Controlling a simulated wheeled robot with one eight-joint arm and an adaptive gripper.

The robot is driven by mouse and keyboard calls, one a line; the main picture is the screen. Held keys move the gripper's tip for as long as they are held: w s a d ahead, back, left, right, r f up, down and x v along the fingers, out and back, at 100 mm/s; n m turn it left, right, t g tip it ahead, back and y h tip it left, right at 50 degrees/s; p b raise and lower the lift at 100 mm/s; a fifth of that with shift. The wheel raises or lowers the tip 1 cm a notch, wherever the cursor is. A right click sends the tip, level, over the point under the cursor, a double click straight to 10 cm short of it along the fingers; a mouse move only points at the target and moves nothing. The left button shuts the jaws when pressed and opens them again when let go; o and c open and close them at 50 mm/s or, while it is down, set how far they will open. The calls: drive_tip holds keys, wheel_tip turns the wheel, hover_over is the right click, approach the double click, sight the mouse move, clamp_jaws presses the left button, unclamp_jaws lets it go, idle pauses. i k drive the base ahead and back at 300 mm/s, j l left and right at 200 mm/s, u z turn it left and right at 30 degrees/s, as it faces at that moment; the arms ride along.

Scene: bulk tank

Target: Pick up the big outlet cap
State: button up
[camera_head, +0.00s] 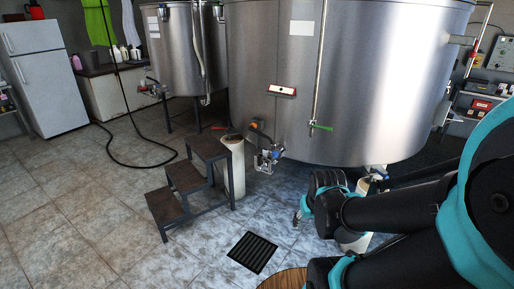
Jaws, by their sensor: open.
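I cannot clearly pick out the big outlet cap in this view. A metal outlet valve with small fittings (268,158) sticks out low on the front of the large steel tank (375,80); a cap on it is too small to tell. My gripper (301,214), small and partly dark, is at the end of my black and teal arm, low in front of the tank. It is open, and I see nothing held in it. It is to the right of and nearer than the outlet valve, apart from it. My arm hides part of the floor and the tank's underside.
Dark metal steps (185,182) stand left of the outlet, beside a pale post (233,165). A black floor grate (253,252) and a round wooden top (284,280) are in front. A second tank (172,50) and a black hose (130,150) are behind.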

sight(262, 162)
drive_tip(key=i+j, duration=0.15)
drive_tip(key=i, duration=0.25)
drive_tip(key=i+j, duration=0.15)
drive_tip(key=i, duration=0.2)
drive_tip(key=i+j, duration=0.1)
drive_tip(key=i, duration=0.3)
